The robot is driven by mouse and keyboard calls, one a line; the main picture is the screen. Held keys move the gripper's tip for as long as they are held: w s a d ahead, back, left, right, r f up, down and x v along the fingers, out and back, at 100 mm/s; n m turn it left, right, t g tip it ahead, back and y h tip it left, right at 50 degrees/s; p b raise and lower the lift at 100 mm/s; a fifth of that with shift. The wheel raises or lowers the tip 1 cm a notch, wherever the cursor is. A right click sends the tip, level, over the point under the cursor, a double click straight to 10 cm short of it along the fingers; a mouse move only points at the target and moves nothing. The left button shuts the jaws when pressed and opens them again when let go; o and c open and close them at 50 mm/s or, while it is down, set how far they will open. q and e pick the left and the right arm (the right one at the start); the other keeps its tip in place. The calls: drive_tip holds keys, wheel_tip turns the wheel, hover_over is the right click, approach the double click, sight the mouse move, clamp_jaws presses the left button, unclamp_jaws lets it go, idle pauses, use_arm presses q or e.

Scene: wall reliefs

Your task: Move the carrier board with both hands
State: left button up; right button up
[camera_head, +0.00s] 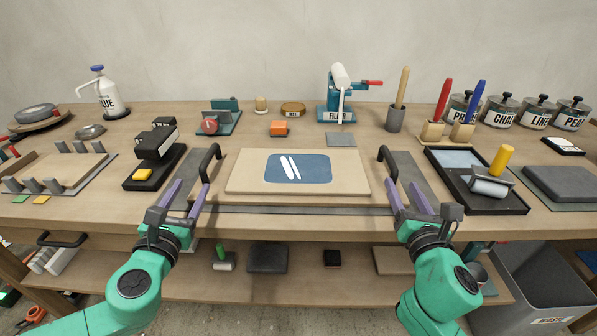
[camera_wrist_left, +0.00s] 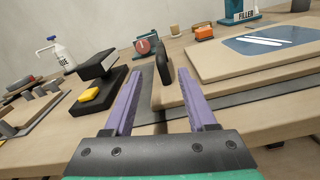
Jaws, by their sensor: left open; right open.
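The carrier board (camera_head: 300,209) is a flat grey board on the bench with a black handle at each end. A light wooden panel with a blue patch (camera_head: 298,168) and white strokes lies on it. My left gripper (camera_head: 187,192) is open at the left handle (camera_head: 210,162); in the left wrist view that handle (camera_wrist_left: 163,70) stands between the two purple fingers (camera_wrist_left: 160,95), apart from both. My right gripper (camera_head: 408,195) is open just in front of the right handle (camera_head: 388,162). Whether its fingers straddle that handle is hard to tell.
A black stamp-like press (camera_head: 155,155) with a yellow block stands left of the board. A black tray (camera_head: 505,200) with a roller lies close on the right. Bottles, tins and tools line the back. A shelf (camera_head: 300,285) runs below the bench's front edge.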

sight(207, 156)
use_arm(q)
drive_tip(key=w, duration=1.2)
drive_tip(key=shift+d, duration=0.25)
use_arm(e)
drive_tip(key=w, duration=1.2)
drive_tip(key=shift+d, duration=0.2)
use_arm(q)
clamp_jaws()
use_arm(e)
clamp_jaws()
